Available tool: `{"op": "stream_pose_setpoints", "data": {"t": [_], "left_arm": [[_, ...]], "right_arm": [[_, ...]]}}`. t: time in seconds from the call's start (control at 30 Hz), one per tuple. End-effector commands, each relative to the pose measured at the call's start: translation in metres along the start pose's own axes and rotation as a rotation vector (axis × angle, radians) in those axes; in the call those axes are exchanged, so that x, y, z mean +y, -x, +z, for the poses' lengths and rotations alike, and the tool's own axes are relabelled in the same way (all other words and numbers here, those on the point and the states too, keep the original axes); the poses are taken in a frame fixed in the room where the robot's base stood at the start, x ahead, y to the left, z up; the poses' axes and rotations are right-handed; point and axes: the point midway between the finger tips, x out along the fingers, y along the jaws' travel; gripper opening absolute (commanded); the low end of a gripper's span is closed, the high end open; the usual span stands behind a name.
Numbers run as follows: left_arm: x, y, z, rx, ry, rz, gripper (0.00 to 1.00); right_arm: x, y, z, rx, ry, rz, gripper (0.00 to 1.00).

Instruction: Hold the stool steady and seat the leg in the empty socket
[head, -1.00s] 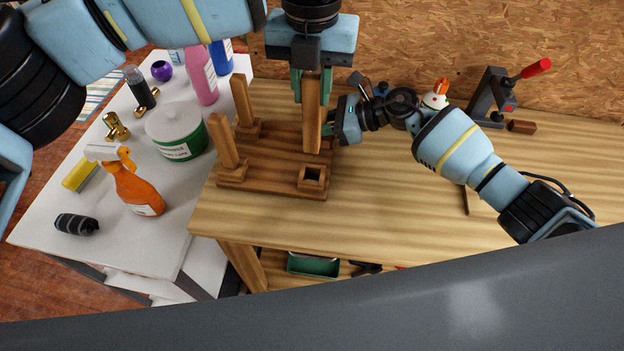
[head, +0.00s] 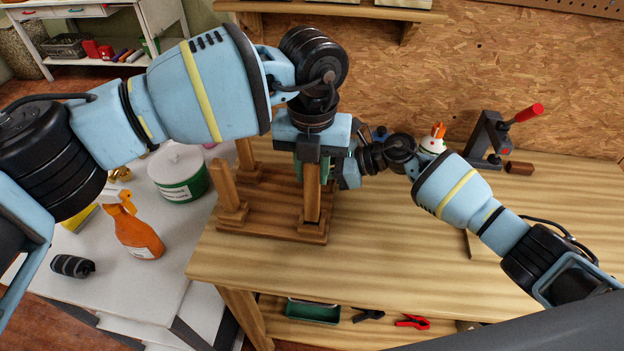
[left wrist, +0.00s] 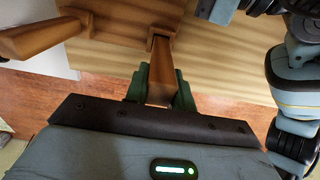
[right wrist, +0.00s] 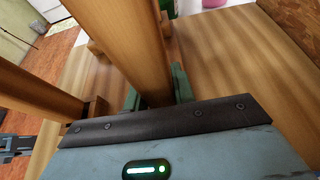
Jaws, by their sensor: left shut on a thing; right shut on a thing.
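The wooden stool seat (head: 260,222) lies upside down on the workbench, with legs pointing up at its left side. My left gripper (head: 311,160) is shut on a loose wooden leg (head: 312,200) and holds it upright over the front right socket (head: 312,230). The leg's lower end meets this socket block, also seen in the left wrist view (left wrist: 163,31); how deep it sits I cannot tell. My right gripper (right wrist: 155,95) is shut on another stool leg (right wrist: 140,45), at the back right. In the head view its fingers are hidden behind my left gripper and the held leg.
A white side table on the left carries an orange spray bottle (head: 138,235), a green-and-white tub (head: 180,175) and a dark roll (head: 73,266). The bench front (head: 400,265) is clear.

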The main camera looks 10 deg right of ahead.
Motion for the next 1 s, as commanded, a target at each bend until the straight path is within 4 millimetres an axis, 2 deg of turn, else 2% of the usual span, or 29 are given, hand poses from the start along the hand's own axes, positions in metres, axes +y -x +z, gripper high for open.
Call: {"op": "stream_pose_setpoints", "data": {"t": [0.2, 0.6, 0.63, 0.77, 1.0], "left_arm": [[0.0, -0.029, -0.001, 0.003, 0.0, 0.0, 0.0], [0.0, -0.034, 0.0, 0.002, 0.0, 0.0, 0.0], [0.0, -0.034, 0.0, 0.002, 0.0, 0.0, 0.28], [0.0, -0.034, 0.0, 0.002, 0.0, 0.0, 0.45], [0.0, -0.034, 0.0, 0.002, 0.0, 0.0, 0.47]], "right_arm": [[0.0, 0.0, -0.001, 0.001, 0.0, 0.0, 0.0], [0.0, 0.0, -0.001, 0.001, 0.001, -0.001, 0.0], [0.0, 0.0, -0.001, 0.001, 0.001, -0.001, 0.0], [0.0, 0.0, -0.001, 0.001, 0.001, -0.001, 0.0], [0.0, 0.0, -0.001, 0.001, 0.001, -0.001, 0.0]]}}
